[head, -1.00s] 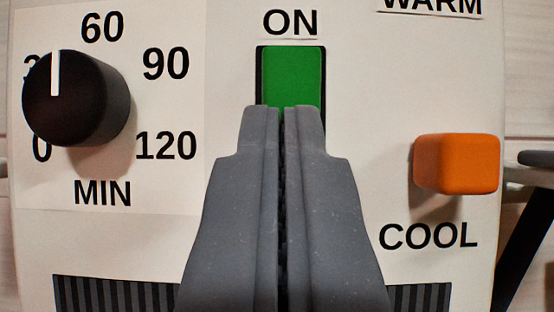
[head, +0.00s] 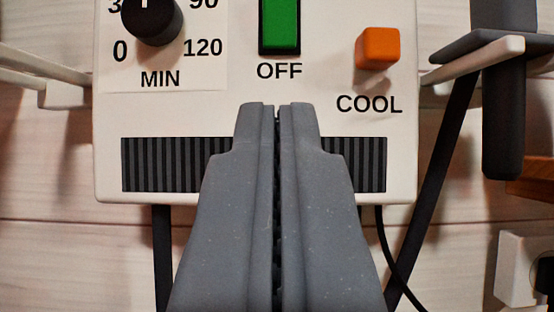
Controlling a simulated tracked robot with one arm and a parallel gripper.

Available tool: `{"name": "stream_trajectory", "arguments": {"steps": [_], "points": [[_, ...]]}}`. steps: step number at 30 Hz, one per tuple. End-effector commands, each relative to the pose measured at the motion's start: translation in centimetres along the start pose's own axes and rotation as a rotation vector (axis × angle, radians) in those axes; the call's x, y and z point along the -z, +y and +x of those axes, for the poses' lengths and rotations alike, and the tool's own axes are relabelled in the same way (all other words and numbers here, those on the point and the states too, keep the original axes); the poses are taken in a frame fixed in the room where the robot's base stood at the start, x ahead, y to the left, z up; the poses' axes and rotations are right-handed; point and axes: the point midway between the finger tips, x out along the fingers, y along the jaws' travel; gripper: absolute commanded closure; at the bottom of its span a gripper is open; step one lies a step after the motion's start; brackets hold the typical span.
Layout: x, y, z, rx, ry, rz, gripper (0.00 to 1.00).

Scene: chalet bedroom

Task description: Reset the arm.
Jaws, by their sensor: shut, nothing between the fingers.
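My gripper (head: 277,106) is shut with nothing between its fingers. It points up in the head view, in front of the lower part of a white control box (head: 108,180). The fingertips are below the OFF label and overlap the dark vent grille (head: 160,165). A green rocker switch (head: 279,22) is above the fingertips, clear of them. A black timer knob (head: 152,22) is at the upper left, cut off by the picture's top edge. An orange knob (head: 378,48) is at the upper right, above the COOL label.
White rails (head: 45,65) stick out on both sides of the box. A dark grey bracket (head: 503,100) hangs at the right. Black legs and a cable (head: 390,255) run below the box. A white wall socket (head: 520,268) is at the lower right. Pale planks form the wall (head: 60,250).

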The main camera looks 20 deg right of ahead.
Motion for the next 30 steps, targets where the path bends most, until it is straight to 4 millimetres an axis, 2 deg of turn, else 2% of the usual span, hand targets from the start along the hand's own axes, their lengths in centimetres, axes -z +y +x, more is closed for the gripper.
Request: {"name": "stream_trajectory", "arguments": {"steps": [10, 14, 17, 23, 30], "points": [[0.1, -0.1, 0.2, 0.001, -0.003, 0.004, 1.0], [1.0, -0.2, 1.8, 0.007, -0.032, 0.035, 1.0], [2.2, -0.6, 4.2, 0.025, -0.081, 0.079, 1.0], [6.0, -1.7, 9.0, 0.09, -0.205, 0.17, 1.0], [12.1, -2.7, 13.0, 0.189, -0.348, 0.232, 1.0]]}}
